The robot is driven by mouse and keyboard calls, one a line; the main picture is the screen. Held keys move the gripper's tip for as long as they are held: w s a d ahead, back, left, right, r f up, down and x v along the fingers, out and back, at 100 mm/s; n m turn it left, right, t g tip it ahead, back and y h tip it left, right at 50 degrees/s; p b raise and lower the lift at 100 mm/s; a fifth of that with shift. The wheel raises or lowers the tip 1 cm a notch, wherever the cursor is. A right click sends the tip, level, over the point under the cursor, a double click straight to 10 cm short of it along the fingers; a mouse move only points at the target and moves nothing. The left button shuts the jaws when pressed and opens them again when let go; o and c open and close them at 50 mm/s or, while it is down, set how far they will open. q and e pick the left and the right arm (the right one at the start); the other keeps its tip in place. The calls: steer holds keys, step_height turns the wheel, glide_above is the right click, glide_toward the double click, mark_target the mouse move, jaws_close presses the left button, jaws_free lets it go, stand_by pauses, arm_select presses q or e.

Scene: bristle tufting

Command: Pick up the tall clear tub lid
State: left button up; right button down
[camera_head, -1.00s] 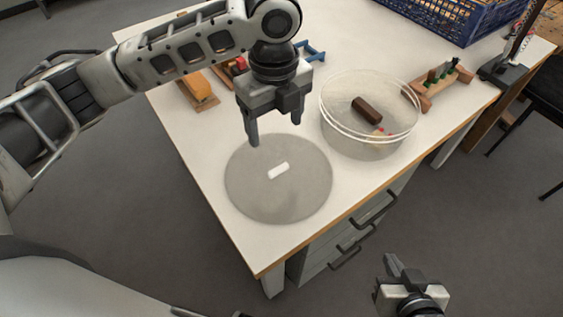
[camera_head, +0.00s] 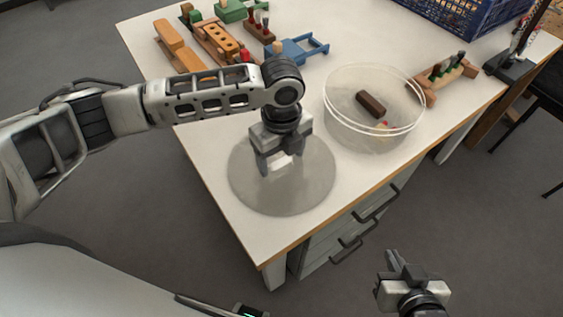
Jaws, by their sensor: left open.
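The tub lid (camera_head: 305,192) is a round, greyish see-through disc lying flat on the white table near its front left corner. Its white handle (camera_head: 279,161) at the centre shows between my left fingers. My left gripper (camera_head: 281,166) is open, pointing down over the middle of the lid with its fingers on either side of the handle. I cannot tell whether the fingers touch it. The clear tub (camera_head: 345,138) stands open to the right of the lid, with a brown block (camera_head: 371,104) inside. My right gripper (camera_head: 393,262) is off the table at the lower right, seemingly empty.
Wooden pieces (camera_head: 180,48) and a blue frame (camera_head: 297,48) lie behind my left arm. A wooden rack (camera_head: 443,76) stands right of the tub, and a blue crate (camera_head: 460,15) is at the back right. The table's front edge (camera_head: 335,221) is close to the lid.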

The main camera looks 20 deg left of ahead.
arm_select(q)
steer(key=c, duration=1.1)
steer(key=shift+o, duration=0.2)
steer(key=shift+r, duration=0.15)
